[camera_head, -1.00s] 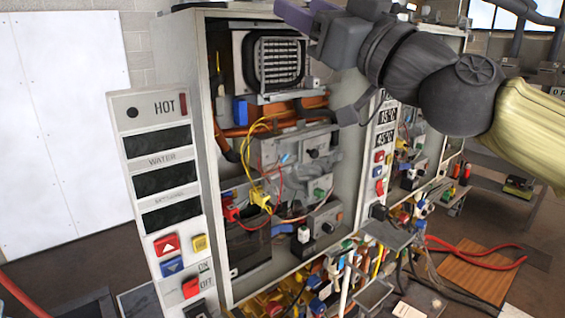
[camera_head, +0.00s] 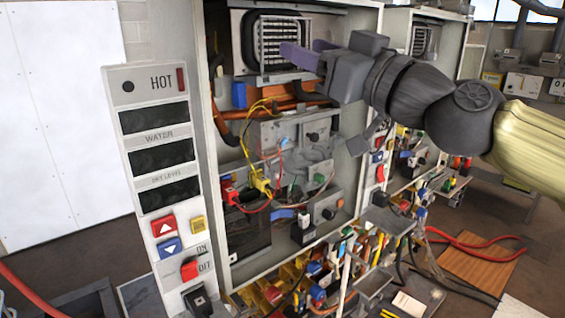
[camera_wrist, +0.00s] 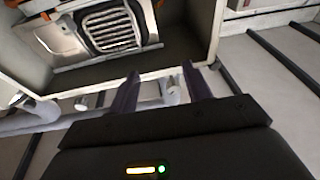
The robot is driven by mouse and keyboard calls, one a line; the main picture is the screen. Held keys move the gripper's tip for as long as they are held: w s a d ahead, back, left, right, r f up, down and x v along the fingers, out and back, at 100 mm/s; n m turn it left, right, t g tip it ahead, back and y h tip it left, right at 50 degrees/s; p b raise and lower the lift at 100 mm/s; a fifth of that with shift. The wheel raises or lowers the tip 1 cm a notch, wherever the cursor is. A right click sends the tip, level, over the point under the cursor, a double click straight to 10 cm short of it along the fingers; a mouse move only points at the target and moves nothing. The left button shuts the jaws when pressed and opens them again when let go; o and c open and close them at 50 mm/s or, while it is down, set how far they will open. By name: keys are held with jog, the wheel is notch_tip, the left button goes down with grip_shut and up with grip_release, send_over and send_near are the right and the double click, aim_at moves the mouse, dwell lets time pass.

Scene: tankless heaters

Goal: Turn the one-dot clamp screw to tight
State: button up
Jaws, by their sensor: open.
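The open heater cabinet (camera_head: 364,60) fills the middle of the head view. Inside it, dark round knobs sit on grey blocks, an upper one (camera_head: 313,137) and a lower one (camera_head: 328,213). I cannot make out dot marks on either, so the one-dot clamp screw cannot be told apart. My gripper (camera_head: 305,52), with purple fingers, is in front of the cabinet's upper part, near the grille (camera_head: 284,42) and above both knobs. In the wrist view my gripper (camera_wrist: 160,76) is open and empty, its fingers apart below the grille (camera_wrist: 110,27).
A control panel (camera_head: 143,75) with red and blue buttons stands at the left. Yellow and red wires (camera_head: 262,183) hang among the blocks. Cluttered valves and pipes lie below the cabinet. A second cabinet (camera_head: 455,25) stands to the right.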

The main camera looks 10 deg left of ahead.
jog(key=w+a+f+g+h, duration=0.1)
jog(key=w+a+f+h, duration=0.1)
jog(key=f, duration=0.8)
jog(key=w+a+f+m+g+h, duration=0.1)
jog(key=w+a+f+g+h, duration=0.1)
jog(key=f, duration=0.8)
jog(key=shift+w+a+f, duration=0.4)
jog(key=shift+w+a, duration=0.5)
jog(key=shift+w, duration=0.45)
